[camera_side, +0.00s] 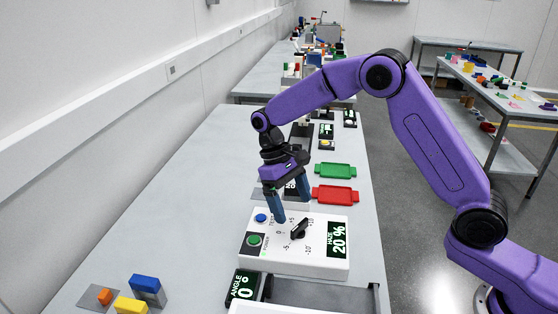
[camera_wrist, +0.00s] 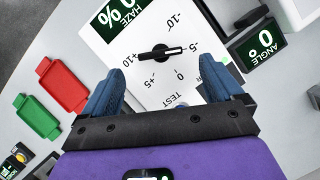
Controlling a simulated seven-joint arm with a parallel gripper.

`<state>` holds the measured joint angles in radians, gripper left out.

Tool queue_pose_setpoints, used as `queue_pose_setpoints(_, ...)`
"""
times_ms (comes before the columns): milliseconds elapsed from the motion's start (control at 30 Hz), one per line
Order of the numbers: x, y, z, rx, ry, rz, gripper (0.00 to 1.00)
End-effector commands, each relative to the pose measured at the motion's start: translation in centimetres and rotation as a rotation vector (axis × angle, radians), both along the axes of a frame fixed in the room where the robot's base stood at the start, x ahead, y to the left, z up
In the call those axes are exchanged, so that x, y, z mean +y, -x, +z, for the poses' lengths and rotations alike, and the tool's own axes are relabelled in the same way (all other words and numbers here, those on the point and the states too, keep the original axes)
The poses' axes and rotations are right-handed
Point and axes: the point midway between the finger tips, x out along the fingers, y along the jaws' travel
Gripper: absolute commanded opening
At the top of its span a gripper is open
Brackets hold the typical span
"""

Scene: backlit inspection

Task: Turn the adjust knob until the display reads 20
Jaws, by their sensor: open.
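The white panel box (camera_side: 285,262) lies on the table and carries a black knob (camera_side: 299,230) on a scale from -10 to +10. In the wrist view the knob (camera_wrist: 160,52) has its white line pointing near -5. The box's HAZE display (camera_side: 338,240) reads 20 %; in the wrist view this display (camera_wrist: 116,18) is cut off by the picture edge. My gripper (camera_side: 292,210) is open above the box. In the wrist view its blue fingers (camera_wrist: 160,76) are spread, empty and apart from the knob, which shows between and beyond the tips.
A blue button (camera_side: 261,218) and a green POWER button (camera_side: 254,240) sit on the box. A separate ANGLE display (camera_side: 241,289) reads 0°. Red (camera_side: 335,195) and green (camera_side: 335,170) trays lie behind. Coloured blocks (camera_side: 145,283) are at the front left. The table's left side is clear.

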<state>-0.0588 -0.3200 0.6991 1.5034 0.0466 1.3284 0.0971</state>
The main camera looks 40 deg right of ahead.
Motion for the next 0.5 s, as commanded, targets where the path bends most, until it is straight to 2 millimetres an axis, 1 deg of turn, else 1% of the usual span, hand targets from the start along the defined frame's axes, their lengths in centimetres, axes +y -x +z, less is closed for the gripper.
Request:
queue_pose_setpoints(33,0.1,-0.5,1.1,-0.006,-0.002,0.000,0.94)
queue_pose_setpoints(200,0.5,-1.8,4.3,-0.004,-0.001,0.000,0.94)
queue_pose_setpoints(300,0.7,-2.4,6.0,-0.004,-0.001,0.001,0.94)
queue_pose_setpoints(500,0.9,-3.5,8.8,-0.003,0.000,0.001,0.94)
